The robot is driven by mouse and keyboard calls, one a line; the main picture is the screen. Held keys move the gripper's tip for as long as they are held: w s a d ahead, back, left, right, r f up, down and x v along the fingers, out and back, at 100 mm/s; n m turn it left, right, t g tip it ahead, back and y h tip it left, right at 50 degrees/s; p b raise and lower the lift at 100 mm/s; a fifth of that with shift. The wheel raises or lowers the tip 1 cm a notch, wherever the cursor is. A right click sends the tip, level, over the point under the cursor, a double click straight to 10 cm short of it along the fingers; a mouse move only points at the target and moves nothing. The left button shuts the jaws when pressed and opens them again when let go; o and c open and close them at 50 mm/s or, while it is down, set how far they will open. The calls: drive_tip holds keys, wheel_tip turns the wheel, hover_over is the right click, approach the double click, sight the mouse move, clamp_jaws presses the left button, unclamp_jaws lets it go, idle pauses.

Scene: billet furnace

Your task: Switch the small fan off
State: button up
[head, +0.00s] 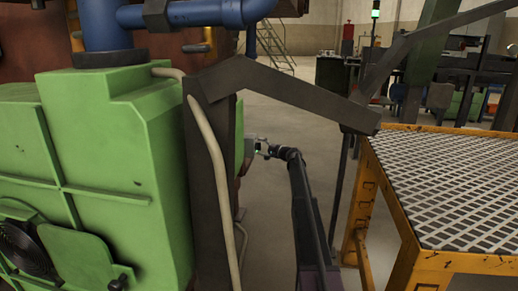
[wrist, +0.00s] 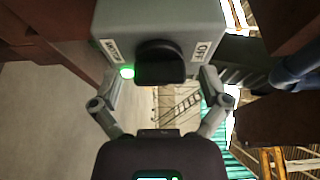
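A grey switch box (wrist: 188,22) fills the top middle of the wrist view. It has a black knob (wrist: 160,62) on its face, an "OFF" label (wrist: 200,51) at right and another label at left that is hard to read. A green lamp (wrist: 127,72) is lit left of the knob. My gripper (wrist: 160,78) is open, one finger on each side of the knob, with gaps visible. In the head view my gripper (head: 265,149) is small, at the box beside the green machine.
The large green machine (head: 120,170) and a dark upright post (head: 215,160) with a slanted beam stand left of my arm. A yellow table with a mesh top (head: 450,185) stands at right. Open floor (head: 285,110) lies behind.

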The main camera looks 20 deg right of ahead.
drive_tip(key=shift+s, duration=0.15)
drive_tip(key=v, duration=1.1)
drive_tip(key=shift+s+d, duration=0.25)
drive_tip(key=shift+s, duration=0.05)
idle(0.4)
